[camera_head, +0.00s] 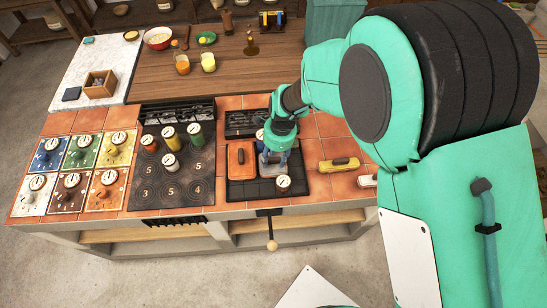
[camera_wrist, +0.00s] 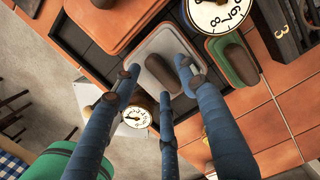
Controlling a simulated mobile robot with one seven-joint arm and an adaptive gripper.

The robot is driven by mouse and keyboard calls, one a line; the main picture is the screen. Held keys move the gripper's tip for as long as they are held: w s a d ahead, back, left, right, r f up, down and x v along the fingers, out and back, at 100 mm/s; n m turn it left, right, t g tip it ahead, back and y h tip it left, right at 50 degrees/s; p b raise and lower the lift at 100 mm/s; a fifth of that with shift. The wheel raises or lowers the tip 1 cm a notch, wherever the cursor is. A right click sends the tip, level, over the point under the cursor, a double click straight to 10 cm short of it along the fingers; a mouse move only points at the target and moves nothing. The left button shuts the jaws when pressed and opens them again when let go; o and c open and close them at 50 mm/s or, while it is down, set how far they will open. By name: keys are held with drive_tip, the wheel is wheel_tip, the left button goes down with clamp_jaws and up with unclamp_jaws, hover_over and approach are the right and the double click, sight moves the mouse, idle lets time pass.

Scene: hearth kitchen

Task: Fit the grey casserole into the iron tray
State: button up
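The grey casserole (camera_head: 271,169), a pale block with a brown handle, is under my gripper (camera_head: 275,158) in the head view. In the wrist view the grey casserole (camera_wrist: 168,46) lies between the blue fingers of my gripper (camera_wrist: 160,78). The fingers are spread around its handle, with gaps visible beside the handle. The iron tray (camera_head: 257,193) is dark and gridded, and also shows in the wrist view (camera_wrist: 74,33). The grey casserole is over the tray, beside the orange casserole (camera_head: 241,158). I cannot tell whether it sits fully down; its lower sides are hidden.
A green casserole (camera_wrist: 232,62) is close on the other side of the grey one. A dial (camera_head: 283,183) stands at the tray's front and another (camera_wrist: 220,12) behind. A yellow casserole (camera_head: 340,164) lies on the tiles to the right. A hob (camera_head: 170,185) with several canisters is left.

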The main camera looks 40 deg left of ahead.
drive_tip(key=shift+r, duration=0.1)
wheel_tip(320, 180, up, 12)
drive_tip(key=w+d+p, duration=0.1)
drive_tip(key=p, duration=0.1)
idle(0.6)
idle(0.5)
idle(0.3)
drive_tip(key=w+d+r+n+t+y, duration=0.15)
drive_tip(key=w+d+r, duration=0.25)
drive_tip(key=d+r, duration=0.8)
drive_tip(key=w+d+r+n+t+h, duration=0.1)
drive_tip(key=w+d+r+n, duration=0.25)
drive_tip(key=d+r, duration=0.8)
drive_tip(key=s+d+r+n+t, duration=0.1)
drive_tip(key=s+d, duration=0.3)
drive_tip(key=d, duration=0.6)
drive_tip(key=s+d+r+n+t+h, duration=0.1)
drive_tip(key=s+d+r, duration=0.2)
drive_tip(key=d, duration=0.7)
drive_tip(key=s+d+r+n+t, duration=0.2)
drive_tip(key=s+d, duration=0.4)
drive_tip(key=d, duration=0.4)
drive_tip(key=shift+s+d+r, duration=0.25)
drive_tip(key=shift+s+r, duration=0.1)
drive_tip(key=shift+s, duration=0.05)
